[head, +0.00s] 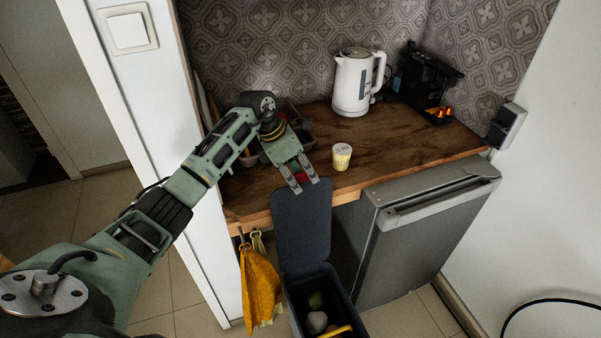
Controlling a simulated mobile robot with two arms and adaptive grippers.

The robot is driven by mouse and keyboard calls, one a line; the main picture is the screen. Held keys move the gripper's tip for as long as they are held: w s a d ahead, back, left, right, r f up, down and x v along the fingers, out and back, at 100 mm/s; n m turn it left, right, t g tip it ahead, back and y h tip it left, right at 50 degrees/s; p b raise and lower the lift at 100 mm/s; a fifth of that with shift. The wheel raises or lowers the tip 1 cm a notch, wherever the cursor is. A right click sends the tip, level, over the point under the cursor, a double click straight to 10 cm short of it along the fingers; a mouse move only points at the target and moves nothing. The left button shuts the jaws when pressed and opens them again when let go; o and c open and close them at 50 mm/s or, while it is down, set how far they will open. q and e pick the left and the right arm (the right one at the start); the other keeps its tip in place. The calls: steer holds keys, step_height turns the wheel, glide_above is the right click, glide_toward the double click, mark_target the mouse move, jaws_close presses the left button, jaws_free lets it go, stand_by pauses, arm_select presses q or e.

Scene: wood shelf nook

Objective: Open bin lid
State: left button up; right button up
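A dark grey bin (317,302) stands on the floor at the bottom centre of the head view. Its lid (303,225) is up, standing roughly upright behind the opening near the counter's front edge. Whether the fingertips touch the lid cannot be told. My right gripper is not in view.
A wooden counter (400,140) holds a white kettle (352,85), a black coffee machine (425,75) and a small yellow-and-white cup (341,157). A small fridge (420,230) stands right of the bin. Yellow cloths (259,285) hang left of it.

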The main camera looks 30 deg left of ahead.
arm_select(q)
steer(key=shift+f, duration=0.15)
jaws_close()
stand_by(0.5)
